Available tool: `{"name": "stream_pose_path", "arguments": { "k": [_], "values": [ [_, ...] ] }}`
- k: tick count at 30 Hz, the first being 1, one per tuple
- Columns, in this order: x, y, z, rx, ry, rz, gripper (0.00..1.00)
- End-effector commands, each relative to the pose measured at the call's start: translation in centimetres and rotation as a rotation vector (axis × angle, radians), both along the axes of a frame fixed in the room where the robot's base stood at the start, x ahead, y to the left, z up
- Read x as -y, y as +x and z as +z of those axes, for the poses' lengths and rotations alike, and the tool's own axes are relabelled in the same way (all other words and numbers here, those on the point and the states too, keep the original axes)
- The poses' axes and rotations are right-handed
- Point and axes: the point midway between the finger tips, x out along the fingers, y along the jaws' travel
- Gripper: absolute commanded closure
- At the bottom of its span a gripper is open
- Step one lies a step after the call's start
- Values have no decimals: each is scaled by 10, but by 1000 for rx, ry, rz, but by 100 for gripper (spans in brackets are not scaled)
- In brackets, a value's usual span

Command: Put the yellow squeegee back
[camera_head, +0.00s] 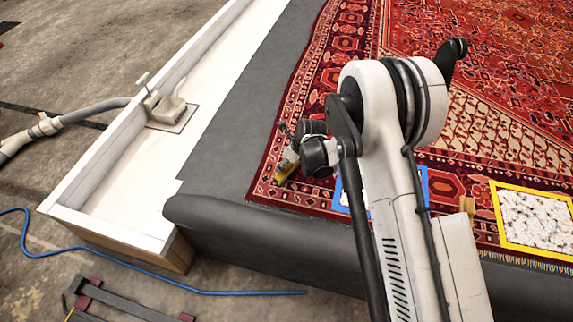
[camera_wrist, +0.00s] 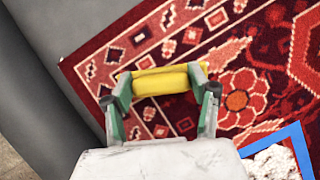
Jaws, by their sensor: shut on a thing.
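The yellow squeegee (camera_wrist: 160,80) is between the fingers of my gripper (camera_wrist: 160,84) in the wrist view, a yellow bar lying across from one green-edged finger to the other. My gripper is shut on it. In the head view a bit of the yellow squeegee (camera_head: 286,171) shows beside my gripper (camera_head: 290,157), over the rug's left border; the rest is hidden by my arm. I cannot tell whether it touches the rug. No holder for the squeegee is clearly recognisable.
The red patterned rug (camera_head: 335,75) lies on a grey surface (camera_head: 262,75). A blue-framed panel (camera_head: 424,185) and a yellow-framed panel (camera_head: 497,210) lie on it. A white trough (camera_head: 140,170) with a hose fitting (camera_head: 166,107) runs along the left. A grey roll (camera_head: 215,220) edges the front.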

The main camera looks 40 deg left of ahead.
Motion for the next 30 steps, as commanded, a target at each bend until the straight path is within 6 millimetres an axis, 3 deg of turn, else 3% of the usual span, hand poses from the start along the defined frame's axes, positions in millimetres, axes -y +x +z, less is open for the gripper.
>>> {"name": "stream_pose_path", "arguments": {
  "k": [10, 11, 15, 25, 30],
  "values": [
    [0, 0, -3, 0, 0, 0, 67],
    [0, 0, -3, 0, 0, 0, 44],
    [0, 0, -3, 0, 0, 0, 26],
    [0, 0, 0, 0, 0, 0, 26],
    [8, 0, 22, 0, 0, 0, 26]
  ]
}}
